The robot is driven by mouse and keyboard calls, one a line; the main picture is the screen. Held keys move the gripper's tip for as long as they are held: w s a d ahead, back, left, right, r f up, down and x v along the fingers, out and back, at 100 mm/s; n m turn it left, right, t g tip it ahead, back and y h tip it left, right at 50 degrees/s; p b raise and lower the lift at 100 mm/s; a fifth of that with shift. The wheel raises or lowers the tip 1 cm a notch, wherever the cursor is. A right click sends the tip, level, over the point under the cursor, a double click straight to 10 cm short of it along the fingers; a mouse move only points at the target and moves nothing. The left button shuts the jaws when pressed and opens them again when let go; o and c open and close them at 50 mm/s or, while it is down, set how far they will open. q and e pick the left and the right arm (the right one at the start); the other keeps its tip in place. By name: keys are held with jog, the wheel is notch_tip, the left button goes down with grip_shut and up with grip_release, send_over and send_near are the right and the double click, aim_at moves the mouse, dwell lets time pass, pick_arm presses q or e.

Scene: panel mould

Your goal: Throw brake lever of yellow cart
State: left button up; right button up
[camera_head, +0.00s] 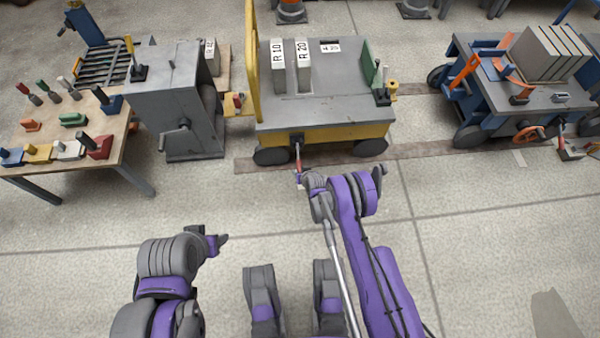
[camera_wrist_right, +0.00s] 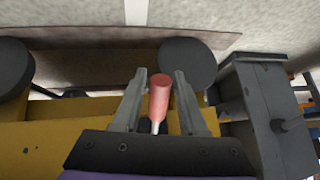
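The yellow cart (camera_head: 330,133) with a grey top stands at the upper middle of the head view. Its brake lever (camera_head: 298,158), a thin rod with a red grip, hangs from a dark bracket at the cart's near side. My right gripper (camera_head: 300,178) is at the red grip. In the right wrist view the red grip (camera_wrist_right: 159,98) lies between the two fingers of the right gripper (camera_wrist_right: 158,95), which are apart with a gap on each side. My left gripper (camera_head: 220,240) is at lower left, away from the cart; its fingers are too small to judge.
A grey cabinet (camera_head: 175,105) stands just left of the cart, beside a wooden table (camera_head: 75,180) with coloured tools. A blue cart (camera_head: 470,130) carrying grey panels stands at right. The floor in front of the yellow cart is clear.

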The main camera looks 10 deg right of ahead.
jog(key=shift+o, duration=1)
jog(key=shift+s+r, duration=0.1)
jog(key=p+v, duration=0.2)
jog(key=v, duration=0.8)
jog(key=shift+s+r+p, duration=0.2)
jog(key=shift+p, duration=0.2)
jog(key=shift+d, duration=0.1)
